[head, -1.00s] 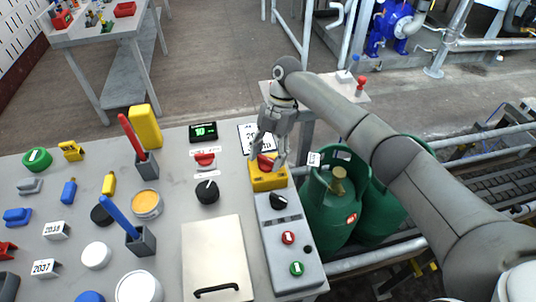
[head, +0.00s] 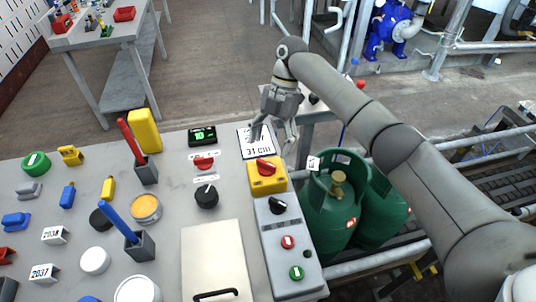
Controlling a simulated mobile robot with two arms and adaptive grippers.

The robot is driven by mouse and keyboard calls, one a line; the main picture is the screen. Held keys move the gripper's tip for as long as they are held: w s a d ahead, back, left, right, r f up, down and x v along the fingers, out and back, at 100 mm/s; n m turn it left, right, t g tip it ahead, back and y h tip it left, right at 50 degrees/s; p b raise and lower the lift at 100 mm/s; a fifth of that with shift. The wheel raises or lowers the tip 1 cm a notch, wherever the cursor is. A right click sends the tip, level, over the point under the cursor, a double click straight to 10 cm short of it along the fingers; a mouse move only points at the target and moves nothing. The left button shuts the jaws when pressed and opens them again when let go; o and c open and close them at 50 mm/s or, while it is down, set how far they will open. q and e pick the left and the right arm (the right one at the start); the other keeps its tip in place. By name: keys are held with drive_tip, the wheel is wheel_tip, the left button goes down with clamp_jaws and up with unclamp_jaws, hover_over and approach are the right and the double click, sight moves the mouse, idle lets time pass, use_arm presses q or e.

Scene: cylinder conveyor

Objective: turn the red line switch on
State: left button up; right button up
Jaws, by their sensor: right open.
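A red rotary switch (head: 266,167) sits on a yellow box (head: 268,183) at the right part of the table, and its handle is tilted across the box. Another red knob (head: 204,163) sits to its left, between two white labels. My right gripper (head: 273,134) is open and empty, above and just beyond the yellow box, over a white printed sheet (head: 255,147). It is apart from the red switch. My left gripper is not in view.
A grey control box (head: 288,250) with a black knob (head: 278,206), a red button (head: 288,242) and a green button (head: 296,273) stands nearer. Green gas cylinders (head: 330,207) are to the right.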

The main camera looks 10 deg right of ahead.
drive_tip(key=v, duration=0.6)
drive_tip(key=shift+r, duration=0.25)
